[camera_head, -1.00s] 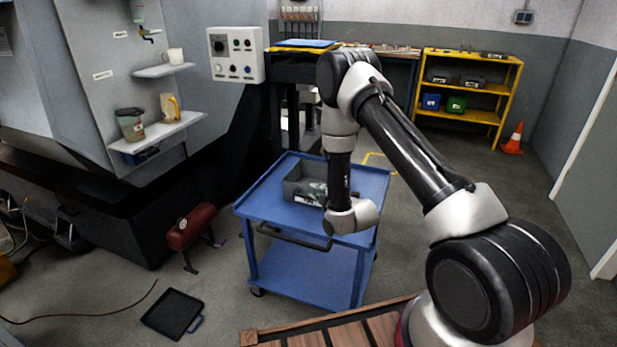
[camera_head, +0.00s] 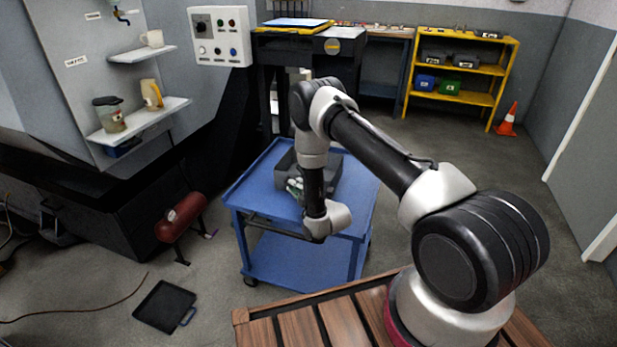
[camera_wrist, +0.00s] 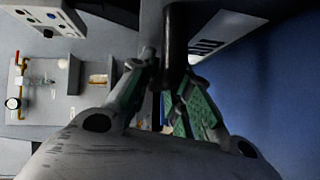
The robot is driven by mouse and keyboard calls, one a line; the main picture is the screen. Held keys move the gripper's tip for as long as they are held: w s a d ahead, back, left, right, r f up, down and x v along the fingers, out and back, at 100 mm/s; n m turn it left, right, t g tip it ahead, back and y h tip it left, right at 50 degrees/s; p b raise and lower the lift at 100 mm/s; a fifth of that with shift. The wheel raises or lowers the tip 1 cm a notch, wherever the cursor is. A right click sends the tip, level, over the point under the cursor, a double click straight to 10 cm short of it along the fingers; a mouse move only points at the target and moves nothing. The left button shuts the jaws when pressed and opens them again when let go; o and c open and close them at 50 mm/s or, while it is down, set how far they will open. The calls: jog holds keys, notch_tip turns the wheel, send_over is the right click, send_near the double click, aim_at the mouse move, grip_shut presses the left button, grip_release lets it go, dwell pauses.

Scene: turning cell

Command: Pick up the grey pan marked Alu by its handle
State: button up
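The grey pan (camera_head: 334,172) is a box-like bin on the top deck of the blue cart. Its marking cannot be read now. Part of it is hidden behind my arm. In the wrist view the pan's grey side (camera_wrist: 214,32) is at the top, with a dark bar, seemingly its handle (camera_wrist: 175,35), in front of it. My gripper (camera_wrist: 169,62) has green-padded fingers on both sides of that bar. A gap shows beside the bar, so the fingers look open. In the head view my gripper (camera_head: 295,187) is at the pan's near left side.
The blue cart (camera_head: 256,189) stands ahead, with bare deck around the pan. A black tray (camera_head: 166,306) lies on the floor, near a red cylinder (camera_head: 181,217). A machine with small shelves (camera_head: 145,117) stands left. A yellow rack (camera_head: 462,73) and cone (camera_head: 508,121) are behind.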

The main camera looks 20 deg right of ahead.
grip_shut()
